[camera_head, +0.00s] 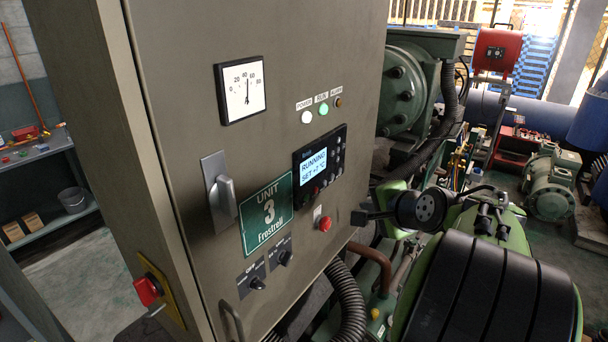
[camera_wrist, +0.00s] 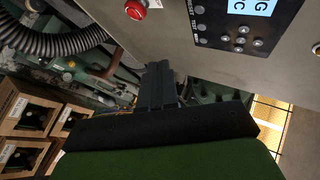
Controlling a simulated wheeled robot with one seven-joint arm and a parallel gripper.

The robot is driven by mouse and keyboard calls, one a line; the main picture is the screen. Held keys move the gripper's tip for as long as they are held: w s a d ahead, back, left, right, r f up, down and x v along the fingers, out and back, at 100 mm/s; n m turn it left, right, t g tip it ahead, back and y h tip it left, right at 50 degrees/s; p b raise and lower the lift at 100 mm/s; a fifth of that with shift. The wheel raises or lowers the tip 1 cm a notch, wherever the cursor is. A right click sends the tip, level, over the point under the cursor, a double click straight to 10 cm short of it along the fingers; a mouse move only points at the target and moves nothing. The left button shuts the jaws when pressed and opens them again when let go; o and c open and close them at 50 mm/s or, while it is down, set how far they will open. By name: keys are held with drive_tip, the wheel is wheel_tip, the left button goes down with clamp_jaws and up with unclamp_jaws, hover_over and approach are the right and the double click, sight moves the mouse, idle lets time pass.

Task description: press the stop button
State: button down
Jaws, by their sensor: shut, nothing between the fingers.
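A round red button (camera_head: 325,223) sits on the grey-brown cabinet front, below the controller. In the wrist view the red button (camera_wrist: 135,9) is at the top edge, cut off by the frame. I cannot read its label. My gripper (camera_head: 358,217) is shut and empty, just right of the red button and apart from it in the picture. In the wrist view its black fingers (camera_wrist: 158,72) point up towards the cabinet, below and right of the button. The controller (camera_head: 319,165) display reads "RUNNING", and the green RUN lamp (camera_head: 323,108) looks lit.
Another red mushroom button (camera_head: 148,290) on a yellow plate is on the cabinet's left side. A grey rotary handle (camera_head: 222,195) and two black knobs (camera_head: 257,283) protrude from the front. A black corrugated hose (camera_head: 348,300) and green machinery (camera_head: 405,95) lie right of the cabinet.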

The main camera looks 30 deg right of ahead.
sight(315, 190)
drive_tip(key=w+a, duration=0.3)
drive_tip(key=w, duration=0.5)
drive_tip(key=shift+a, duration=0.35)
drive_tip(key=shift+w, duration=0.1)
idle(1.8)
drive_tip(key=shift+w+a, duration=0.1)
drive_tip(key=shift+w, duration=0.2)
drive_tip(key=shift+w+a+p, duration=0.1)
drive_tip(key=shift+w+p, duration=0.2)
idle(0.7)
drive_tip(key=shift+s+d, duration=0.2)
drive_tip(key=shift+s, duration=0.55)
